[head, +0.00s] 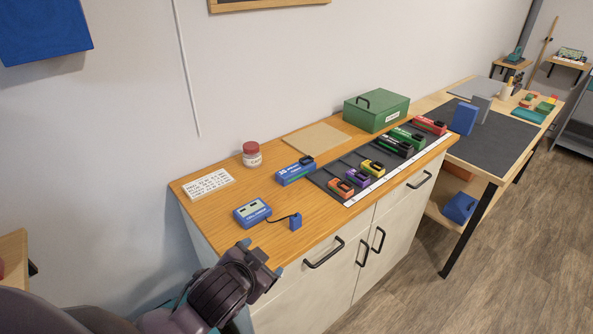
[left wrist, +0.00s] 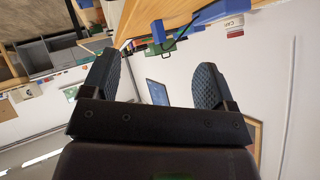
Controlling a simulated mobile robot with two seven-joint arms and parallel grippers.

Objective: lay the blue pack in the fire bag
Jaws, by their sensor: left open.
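A blue pack (head: 295,171) with a dark handle lies on the wooden cabinet top, left of the dark slotted mat. A flat tan piece (head: 316,139) lies behind it near the wall; I cannot tell if this is the fire bag, and no other bag is clear. My left gripper (head: 262,257) is open and empty, at the front left edge of the cabinet, well short of the pack. In the left wrist view its two dark padded fingers (left wrist: 157,82) stand wide apart with nothing between them. My right gripper is out of view.
A blue charger (head: 252,212) with a cabled blue plug (head: 295,221) lies between my left gripper and the pack. A red-lidded jar (head: 252,154), white card (head: 208,183) and green box (head: 376,110) stand around. Several coloured packs line the mat (head: 322,179).

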